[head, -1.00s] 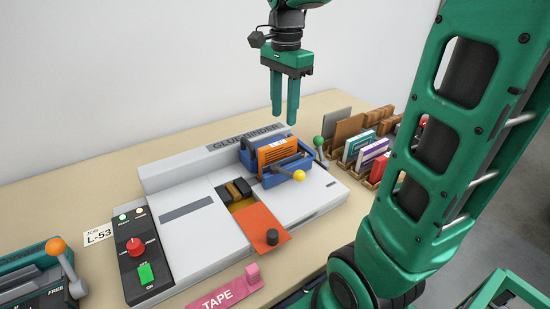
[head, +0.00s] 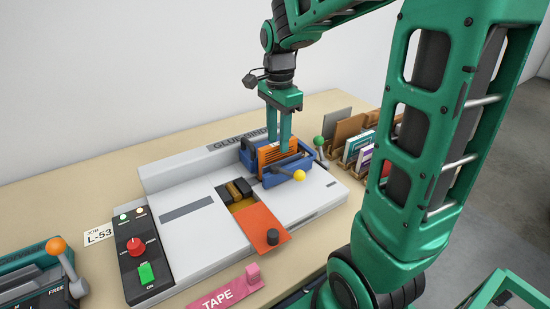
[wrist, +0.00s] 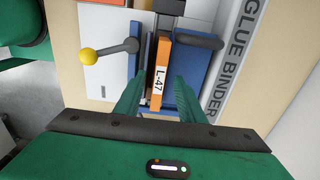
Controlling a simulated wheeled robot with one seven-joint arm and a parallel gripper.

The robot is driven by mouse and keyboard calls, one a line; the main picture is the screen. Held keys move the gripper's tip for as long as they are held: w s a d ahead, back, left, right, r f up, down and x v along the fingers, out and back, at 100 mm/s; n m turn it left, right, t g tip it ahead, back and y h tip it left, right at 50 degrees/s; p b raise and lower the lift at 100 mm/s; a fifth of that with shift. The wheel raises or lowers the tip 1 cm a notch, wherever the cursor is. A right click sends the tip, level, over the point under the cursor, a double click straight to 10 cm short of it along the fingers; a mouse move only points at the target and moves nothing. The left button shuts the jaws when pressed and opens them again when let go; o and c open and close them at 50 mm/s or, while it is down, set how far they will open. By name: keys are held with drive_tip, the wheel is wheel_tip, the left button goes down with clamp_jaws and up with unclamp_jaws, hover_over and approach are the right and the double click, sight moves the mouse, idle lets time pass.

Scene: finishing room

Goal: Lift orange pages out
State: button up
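The orange pages (head: 269,154) stand upright in the blue clamp (head: 247,158) of the grey glue binder (head: 183,191). In the wrist view the orange pages (wrist: 157,82) show a white label reading L-47. My gripper (head: 279,145) points down over the clamp. In the wrist view its two fingers (wrist: 159,85) are apart, one on each side of the orange pages. I cannot see either finger touching them. The clamp's yellow-knobbed lever (head: 299,175) sticks out at the front, and shows on the left in the wrist view (wrist: 90,56).
A card reading L-53 (head: 98,235) lies left of the binder. A green-knobbed lever (head: 319,141) stands close right of the clamp. Racked books (head: 357,145) stand further right. A pink TAPE piece (head: 220,298) is in front.

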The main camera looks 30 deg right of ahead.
drive_tip(key=shift+f, duration=0.75)
drive_tip(key=shift+c, duration=0.6)
clamp_jaws()
drive_tip(key=shift+r, duration=0.1)
